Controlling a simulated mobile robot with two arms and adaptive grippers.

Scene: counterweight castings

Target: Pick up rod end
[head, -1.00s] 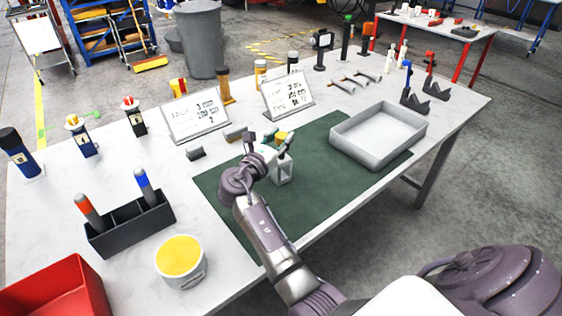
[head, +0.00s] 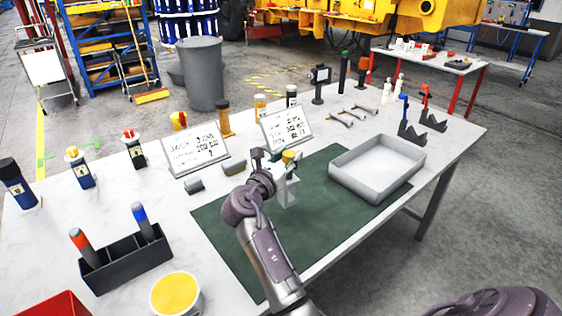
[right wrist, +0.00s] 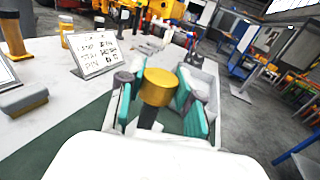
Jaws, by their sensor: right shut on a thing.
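My right gripper (head: 276,163) is over the dark green mat (head: 318,208). It is shut on a piece with a gold cylindrical top (head: 288,156), which I take to be the rod end. In the right wrist view the gold top (right wrist: 157,86) stands on a dark stem between the teal-padded fingers of the gripper (right wrist: 160,112). In the head view a pale grey block (head: 287,192) shows directly below the gold top. Whether its underside clears the mat is hard to tell. My left gripper is not in view.
A grey tray (head: 345,176) lies on the mat's right side. Two sign boards (head: 196,150) and small grey blocks stand behind. A black holder with two markers (head: 125,264) and a yellow-topped tub (head: 176,293) are at left. The mat's front is clear.

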